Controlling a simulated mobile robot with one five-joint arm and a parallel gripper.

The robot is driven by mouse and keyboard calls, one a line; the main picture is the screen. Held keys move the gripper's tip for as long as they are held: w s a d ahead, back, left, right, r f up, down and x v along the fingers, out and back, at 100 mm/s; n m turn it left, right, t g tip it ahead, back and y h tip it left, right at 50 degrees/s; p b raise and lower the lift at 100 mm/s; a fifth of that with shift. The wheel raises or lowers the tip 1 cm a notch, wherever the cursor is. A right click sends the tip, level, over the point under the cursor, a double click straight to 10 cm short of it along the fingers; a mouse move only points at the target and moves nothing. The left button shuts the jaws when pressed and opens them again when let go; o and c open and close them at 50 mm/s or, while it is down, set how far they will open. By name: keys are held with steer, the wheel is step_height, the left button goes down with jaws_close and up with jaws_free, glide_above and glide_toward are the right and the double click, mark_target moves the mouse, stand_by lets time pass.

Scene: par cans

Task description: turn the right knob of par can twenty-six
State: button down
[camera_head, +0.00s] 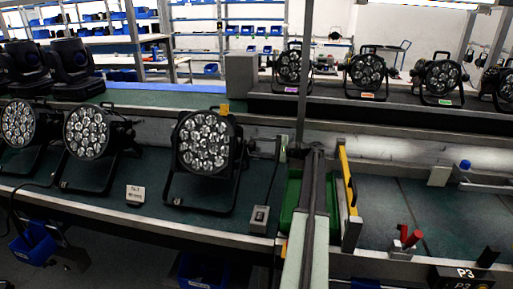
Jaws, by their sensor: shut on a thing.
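Several black par cans with round clusters of lenses stand on the green benches. The nearest full one is the par can (207,146) at the centre left, with a yellow tag (224,108) on top and a black bracket stand. Two more par cans (87,134) (18,124) stand to its left. I cannot read a number on any of them, so I cannot tell which is twenty-six. Their side knobs are too small and dark to make out. My gripper does not show in this view.
A row of par cans (367,76) with small coloured labels stands on the raised rear bench. A small white card (135,194) and a grey switch box (260,217) lie near the front edge. A yellow-edged bar (348,180) and a green tray (289,203) stand right of centre.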

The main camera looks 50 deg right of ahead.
steer(key=shift+a+f+n, duration=0.1)
steer(key=shift+n, duration=0.4)
steer(key=c, duration=0.8)
jaws_free()
steer(key=v, duration=0.8)
